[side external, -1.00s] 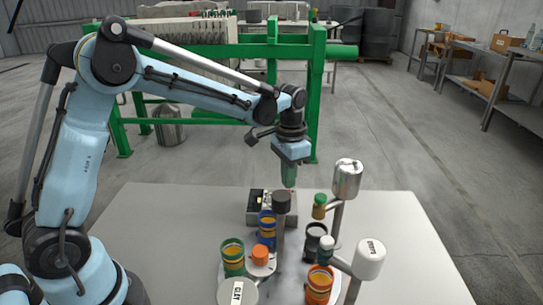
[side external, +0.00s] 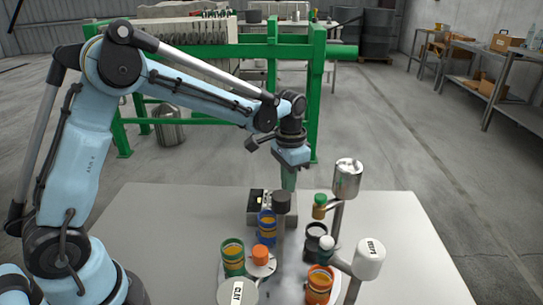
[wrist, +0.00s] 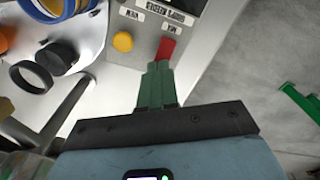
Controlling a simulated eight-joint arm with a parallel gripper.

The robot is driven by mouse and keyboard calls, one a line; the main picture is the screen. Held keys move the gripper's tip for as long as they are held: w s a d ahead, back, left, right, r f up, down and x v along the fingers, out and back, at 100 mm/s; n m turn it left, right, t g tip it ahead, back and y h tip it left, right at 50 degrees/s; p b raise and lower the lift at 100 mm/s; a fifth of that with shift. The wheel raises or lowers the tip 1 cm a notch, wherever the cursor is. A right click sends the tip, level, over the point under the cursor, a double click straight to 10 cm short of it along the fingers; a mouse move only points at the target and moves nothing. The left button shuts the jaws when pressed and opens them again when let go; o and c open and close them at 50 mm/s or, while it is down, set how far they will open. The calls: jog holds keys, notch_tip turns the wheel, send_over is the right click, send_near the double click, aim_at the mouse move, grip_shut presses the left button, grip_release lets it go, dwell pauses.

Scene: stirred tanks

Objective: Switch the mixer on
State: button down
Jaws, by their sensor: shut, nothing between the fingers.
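The mixer's control box (side external: 253,213) stands at the back of the white table, with a dark panel on its top. In the wrist view the panel (wrist: 186,17) carries a red switch (wrist: 167,48), a yellow round button (wrist: 123,42) and upside-down labels too blurred to read surely. My gripper (wrist: 156,66) is shut and empty, its green fingertips right at the near end of the red switch. I cannot tell whether they touch it. In the side external view my gripper (side external: 288,187) points down over the box's right part, and the switch is hidden.
A metal cylinder on a stand (side external: 347,178) rises at right. The table's left part is clear.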

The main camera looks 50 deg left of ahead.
jog(key=shift+f, duration=0.3)
jog(key=shift+r, duration=3.55)
jog(key=shift+s, duration=0.1)
jog(key=s+r+n+t, duration=0.1)
jog(key=s+n+t, duration=0.2)
jog(key=s+t, duration=0.4)
jog(key=shift+s+r, duration=0.15)
jog(key=shift+s, duration=4.35)
jog(key=shift+a+r, duration=0.1)
